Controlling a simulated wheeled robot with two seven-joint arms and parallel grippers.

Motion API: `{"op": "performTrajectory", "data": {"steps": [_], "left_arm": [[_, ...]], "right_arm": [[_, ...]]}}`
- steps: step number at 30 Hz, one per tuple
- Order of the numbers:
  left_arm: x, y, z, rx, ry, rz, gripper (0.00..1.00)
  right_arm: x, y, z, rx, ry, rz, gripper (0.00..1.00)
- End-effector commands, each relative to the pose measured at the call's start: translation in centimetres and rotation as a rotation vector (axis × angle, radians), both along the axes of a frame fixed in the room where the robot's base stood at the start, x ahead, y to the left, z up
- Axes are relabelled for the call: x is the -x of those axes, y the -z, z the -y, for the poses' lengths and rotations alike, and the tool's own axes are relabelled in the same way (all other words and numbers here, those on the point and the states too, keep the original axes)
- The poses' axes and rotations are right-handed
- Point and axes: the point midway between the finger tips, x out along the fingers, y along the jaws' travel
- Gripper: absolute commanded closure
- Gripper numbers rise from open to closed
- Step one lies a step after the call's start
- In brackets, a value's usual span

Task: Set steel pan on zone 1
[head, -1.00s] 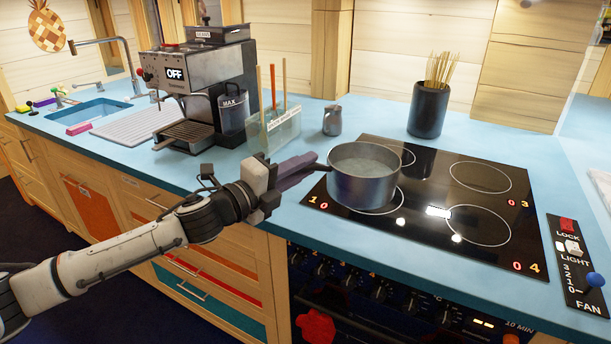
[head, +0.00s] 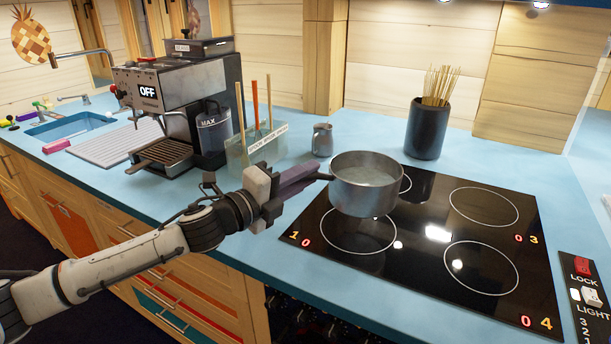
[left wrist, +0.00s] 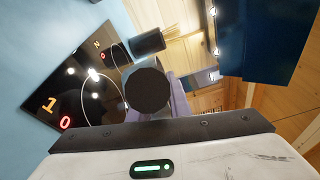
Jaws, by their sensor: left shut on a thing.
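The steel pan (head: 366,190) is a grey open pot with a dark handle. My left gripper (head: 305,181) is shut on that handle, left of the pan. The pan looks upright and seems held above the black cooktop, over the area between zone 1 and the ring behind it. Zone 1 (head: 350,235) is the front-left ring, marked by an orange 1; most of its ring shows bare below the pan. In the left wrist view, zone 1 (left wrist: 100,88) shows beside a dark round shape that hides much of the middle. My right gripper is not in view.
A black holder with sticks (head: 428,125) stands behind the cooktop (head: 430,215). A small steel jug (head: 322,140), a clear utensil box (head: 258,145) and a coffee machine (head: 180,105) stand to the left. The right-hand rings are empty.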

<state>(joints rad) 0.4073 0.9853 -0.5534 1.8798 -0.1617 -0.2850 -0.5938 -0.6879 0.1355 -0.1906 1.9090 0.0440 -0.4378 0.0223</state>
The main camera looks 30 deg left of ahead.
Motion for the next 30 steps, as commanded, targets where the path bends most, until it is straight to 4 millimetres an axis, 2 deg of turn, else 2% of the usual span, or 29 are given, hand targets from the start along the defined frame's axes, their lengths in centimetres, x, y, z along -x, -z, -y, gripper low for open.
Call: {"op": "performTrajectory", "data": {"steps": [1, 5, 24, 30], "left_arm": [[0.0, -1.1, 0.0, 0.008, 0.000, 0.016, 1.00], [0.0, -0.4, 0.0, 0.009, 0.000, 0.016, 1.00], [0.0, 5.7, 0.0, 0.009, -0.001, 0.015, 1.00], [0.0, 6.9, 0.0, 0.009, 0.000, 0.016, 1.00]], "right_arm": [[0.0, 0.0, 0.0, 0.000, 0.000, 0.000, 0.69], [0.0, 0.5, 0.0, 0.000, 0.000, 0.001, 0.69], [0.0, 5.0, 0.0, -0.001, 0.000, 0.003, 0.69], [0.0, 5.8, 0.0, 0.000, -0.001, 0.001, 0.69]]}}
